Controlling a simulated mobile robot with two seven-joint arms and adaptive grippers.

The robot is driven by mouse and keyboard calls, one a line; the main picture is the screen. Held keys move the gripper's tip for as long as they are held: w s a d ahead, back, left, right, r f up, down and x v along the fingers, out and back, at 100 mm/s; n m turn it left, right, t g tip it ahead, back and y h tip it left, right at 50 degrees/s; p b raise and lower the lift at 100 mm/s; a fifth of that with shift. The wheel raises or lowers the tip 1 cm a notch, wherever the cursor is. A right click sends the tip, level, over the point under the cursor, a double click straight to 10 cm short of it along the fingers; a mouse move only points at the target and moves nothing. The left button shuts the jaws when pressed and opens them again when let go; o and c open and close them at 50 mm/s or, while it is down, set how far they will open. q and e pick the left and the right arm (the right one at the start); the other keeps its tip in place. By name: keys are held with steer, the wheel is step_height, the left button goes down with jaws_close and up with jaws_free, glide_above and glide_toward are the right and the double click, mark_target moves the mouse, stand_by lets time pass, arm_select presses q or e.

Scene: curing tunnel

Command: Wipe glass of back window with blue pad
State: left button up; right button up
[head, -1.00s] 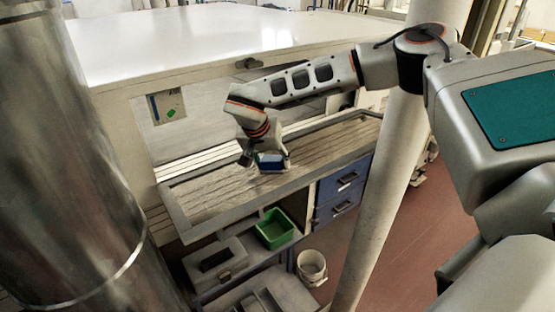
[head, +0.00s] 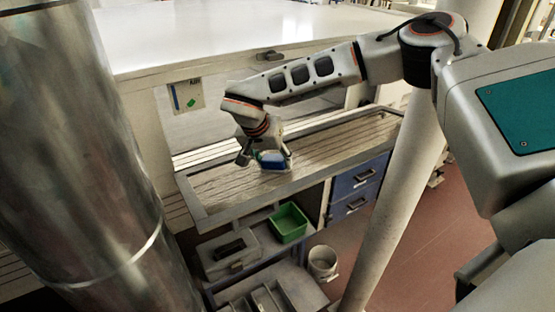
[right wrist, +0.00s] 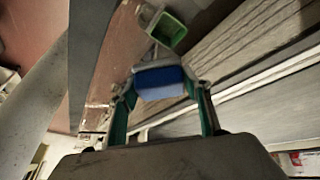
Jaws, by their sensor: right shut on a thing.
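The blue pad (head: 273,161) has a pale backing and sits between the fingers of my right gripper (head: 265,157), which is shut on it. In the right wrist view the pad (right wrist: 160,83) shows between the two green-lined fingers of the gripper (right wrist: 160,90). The pad appears held above the slatted bench; the exact gap is unclear. The back window's pane (head: 205,130) looks like the grey panel behind the bench, partly hidden by my right arm. The pad appears apart from it. My left gripper is out of view.
The slatted bench (head: 225,187) has a raised rim. Below are a green bin (head: 289,222), a grey box (head: 228,252), blue drawers (head: 357,180) and a white bucket (head: 322,262). A pale post (head: 390,195) stands right; a metal column (head: 75,150) fills the left.

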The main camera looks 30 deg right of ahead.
steer(key=shift+s+a+r, duration=0.1)
steer(key=shift+a, duration=1.35)
steer(key=shift+s+a, duration=0.15)
steer(key=shift+a, duration=1.5)
steer(key=shift+w+r, duration=0.2)
steer(key=shift+r, duration=0.75)
steer(key=shift+w+r, duration=0.2)
steer(key=shift+r, duration=0.7)
steer(key=shift+w+r, duration=0.2)
steer(key=shift+r, duration=0.75)
steer(key=shift+r, duration=0.1)
steer(key=shift+w+r, duration=0.15)
steer(key=shift+r, duration=0.55)
steer(key=shift+w+r, duration=0.1)
steer(key=shift+r, duration=0.6)
